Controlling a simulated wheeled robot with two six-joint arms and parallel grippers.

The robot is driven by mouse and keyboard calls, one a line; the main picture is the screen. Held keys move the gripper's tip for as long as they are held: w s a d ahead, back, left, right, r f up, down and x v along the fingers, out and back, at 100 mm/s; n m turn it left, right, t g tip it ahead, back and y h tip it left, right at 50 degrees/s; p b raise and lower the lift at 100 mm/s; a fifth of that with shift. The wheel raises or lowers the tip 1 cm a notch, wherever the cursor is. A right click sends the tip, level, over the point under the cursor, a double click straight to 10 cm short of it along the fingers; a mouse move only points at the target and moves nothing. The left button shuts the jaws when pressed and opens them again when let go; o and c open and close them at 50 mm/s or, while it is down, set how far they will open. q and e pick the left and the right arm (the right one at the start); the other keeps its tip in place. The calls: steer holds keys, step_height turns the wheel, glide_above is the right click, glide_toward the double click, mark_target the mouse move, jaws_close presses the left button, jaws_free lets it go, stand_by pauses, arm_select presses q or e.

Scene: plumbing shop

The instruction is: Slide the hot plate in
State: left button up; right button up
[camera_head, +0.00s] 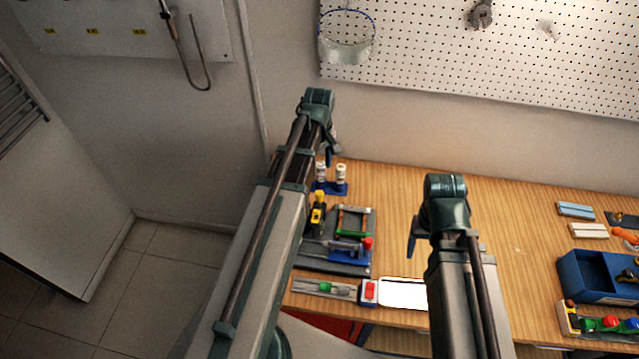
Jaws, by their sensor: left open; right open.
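No thing in view can be named as the hot plate with certainty. A flat white plate (403,293) with a dark rim lies at the table's front edge, beside a small block with a red top (369,291). My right arm covers its right end.
A grey rail with a green piece (325,288) lies at the front left. White-capped bottles (340,174) stand at the back left. A blue bin (592,277), colored valves (610,322) and small blocks (575,210) are at the right. The wooden table (515,250) is clear right of center.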

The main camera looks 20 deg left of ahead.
mark_target(319, 193)
arm_select(q)
steer(key=shift+f+b, duration=7)
steer(key=shift+b, duration=0.05)
steer(key=shift+c, duration=0.3)
jaws_close()
steer(key=shift+s, duration=0.1)
